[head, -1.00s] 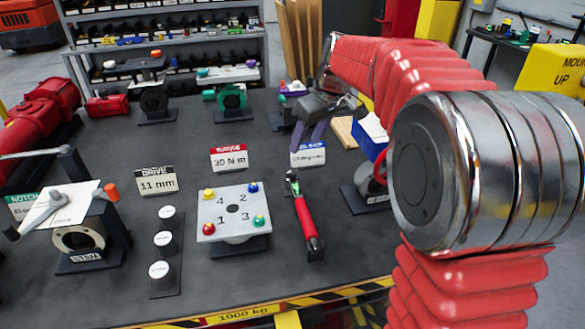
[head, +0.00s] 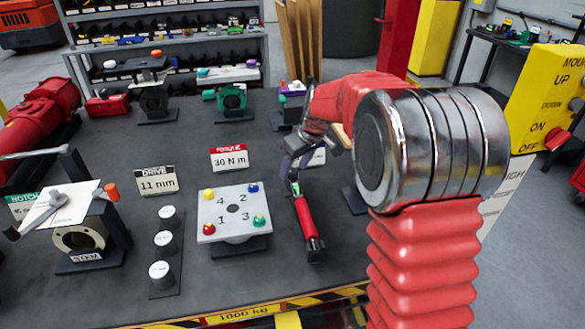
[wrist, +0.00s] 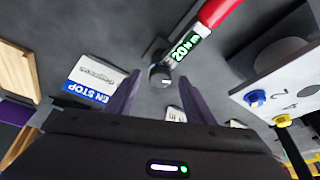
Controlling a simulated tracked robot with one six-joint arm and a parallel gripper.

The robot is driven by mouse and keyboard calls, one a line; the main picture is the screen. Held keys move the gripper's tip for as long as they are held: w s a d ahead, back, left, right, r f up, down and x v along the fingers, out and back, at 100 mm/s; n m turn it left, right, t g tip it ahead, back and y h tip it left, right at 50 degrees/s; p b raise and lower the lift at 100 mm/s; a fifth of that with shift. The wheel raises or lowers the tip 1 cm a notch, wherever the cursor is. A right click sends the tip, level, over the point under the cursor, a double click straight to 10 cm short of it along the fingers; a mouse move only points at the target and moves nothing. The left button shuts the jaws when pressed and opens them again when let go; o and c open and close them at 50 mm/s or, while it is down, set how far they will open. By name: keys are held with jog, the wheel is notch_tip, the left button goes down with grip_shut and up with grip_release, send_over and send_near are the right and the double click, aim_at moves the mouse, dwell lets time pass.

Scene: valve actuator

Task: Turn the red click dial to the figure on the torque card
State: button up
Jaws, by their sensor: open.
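The torque wrench (head: 306,220) lies on the dark table with its red handle toward the front. It also shows in the wrist view, where the red handle (wrist: 216,12) leaves the top edge and a green label (wrist: 184,49) reads 20 N m. I cannot make out a separate click dial. The torque card (head: 229,158) is red and white and reads 30 N m. My gripper (head: 289,172) is open with purple fingers, at the far, head end of the wrench. In the wrist view, the wrench head (wrist: 159,66) lies beyond and between the open fingers (wrist: 159,90), with nothing gripped.
A white plate (head: 234,212) with coloured, numbered bolts stands left of the wrench. A drive card (head: 157,181) reads 11 mm, above several round sockets (head: 163,238). An open stop card (wrist: 94,80) shows in the wrist view. My arm hides the table's right side.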

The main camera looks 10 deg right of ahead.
jog(key=shift+w+a+f, duration=0.1)
jog(key=shift+w+f, duration=0.05)
jog(key=shift+f, duration=0.25)
